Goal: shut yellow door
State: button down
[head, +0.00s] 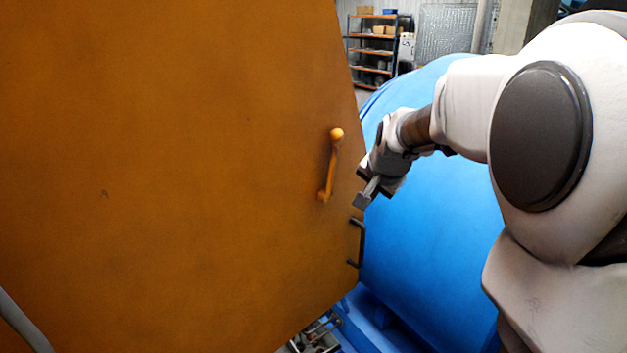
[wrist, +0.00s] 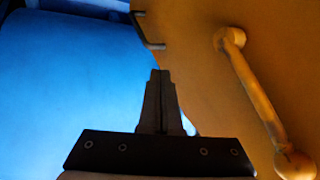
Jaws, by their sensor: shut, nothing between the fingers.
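The yellow door (head: 180,170) is a large orange-yellow panel filling the left and middle of the head view. It stands out in front of the blue drum. A yellow lever handle with a ball end (head: 333,165) and a dark bracket handle (head: 357,243) sit near its right edge. My gripper (head: 363,198) is at that edge, just right of the lever; whether it touches the door I cannot tell. In the wrist view my gripper (wrist: 160,75) is shut and empty, with the door (wrist: 210,85) and lever (wrist: 255,90) to its right and the dark bracket (wrist: 147,32) ahead.
The blue drum (head: 430,220) lies behind the door and my arm, and fills the left of the wrist view (wrist: 70,90). A shelf rack with boxes (head: 372,50) stands far back. A grey rail (head: 22,320) crosses the lower left corner.

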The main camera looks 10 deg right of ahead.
aim_at(346, 205)
jog(key=shift+w+a+f+p, duration=0.1)
jog(key=shift+w+a+f, duration=0.2)
jog(key=shift+w+f, duration=0.6)
jog(key=shift+w+a+f+p, duration=0.1)
jog(key=shift+w+a+f, duration=0.35)
jog(key=shift+w, duration=0.9)
jog(key=shift+w+a+f+p, duration=0.1)
jog(key=shift+w+a+f, duration=0.05)
jog(key=shift+w+f, duration=0.8)
jog(key=shift+w+r, duration=0.2)
jog(key=shift+w, duration=0.05)
